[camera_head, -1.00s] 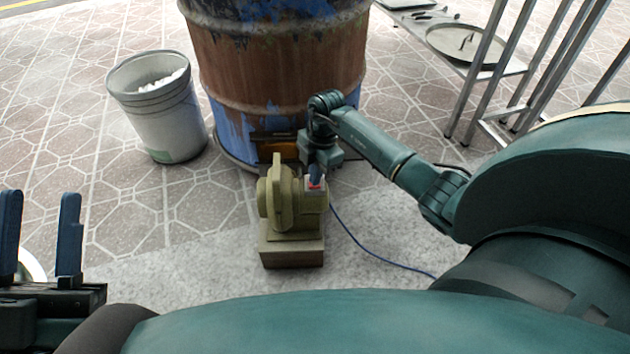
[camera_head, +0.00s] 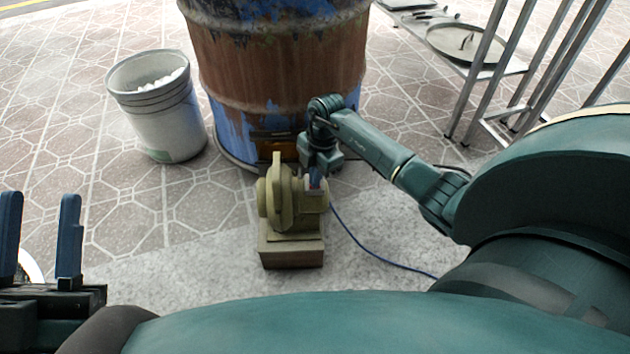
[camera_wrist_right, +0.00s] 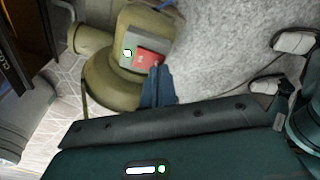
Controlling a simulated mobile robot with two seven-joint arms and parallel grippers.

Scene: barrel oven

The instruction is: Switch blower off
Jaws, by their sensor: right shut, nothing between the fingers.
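The olive blower (camera_head: 283,205) stands on a block in front of the barrel. Its grey switch box (camera_wrist_right: 130,42) carries a red rocker switch (camera_wrist_right: 148,58) and a small button glowing white-green (camera_wrist_right: 128,53). My right gripper (camera_head: 315,180) is shut and empty, pointing down at the switch box. In the right wrist view its blue fingertips (camera_wrist_right: 157,72) are at the right end of the red rocker and hide part of it; I cannot tell whether they press it. My left gripper (camera_head: 41,200) is open and empty at the lower left, far from the blower.
The rusty blue barrel (camera_head: 280,65) stands right behind the blower. A white bucket (camera_head: 158,110) is to its left. A metal-legged table (camera_head: 470,50) is at the right. A blue cable (camera_head: 375,252) runs from the blower along the floor.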

